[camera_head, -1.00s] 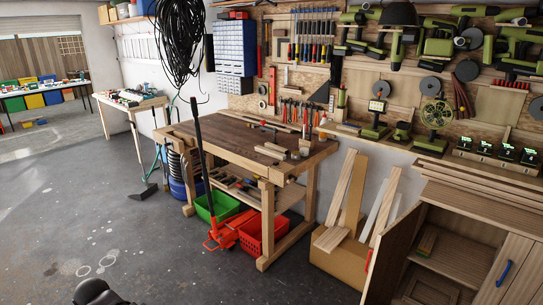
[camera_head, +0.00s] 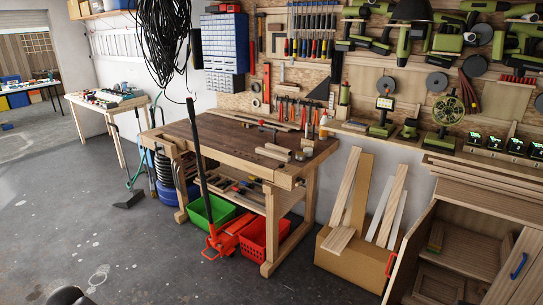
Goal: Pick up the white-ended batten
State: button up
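Several short pale wooden battens (camera_head: 272,152) lie on the right part of the wooden workbench (camera_head: 222,138). A long thin strip (camera_head: 262,122) lies along the bench's back edge. At this size I cannot tell which batten has a white end. Several longer boards (camera_head: 347,195) lean against the wall to the right of the bench, standing in a cardboard box (camera_head: 348,267). My gripper's fingers do not show. Only a dark rounded shape, which may be part of my arm, shows at the bottom left edge, far from the bench.
A red jack (camera_head: 228,238) with a tall dark handle stands in front of the bench, beside a green crate (camera_head: 205,212) and a red basket (camera_head: 262,243). An open cabinet (camera_head: 462,235) stands at the right. The grey floor (camera_head: 150,260) at the front left is clear.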

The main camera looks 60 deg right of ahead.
aim_at(266, 152)
jog(key=z, duration=0.2)
jog(key=i, duration=1.55)
jog(key=z, duration=0.75)
jog(key=i, duration=0.6)
jog(key=z, duration=0.75)
jog(key=i, duration=0.6)
jog(key=z, duration=0.5)
jog(key=i, duration=1.2)
jog(key=z, duration=0.05)
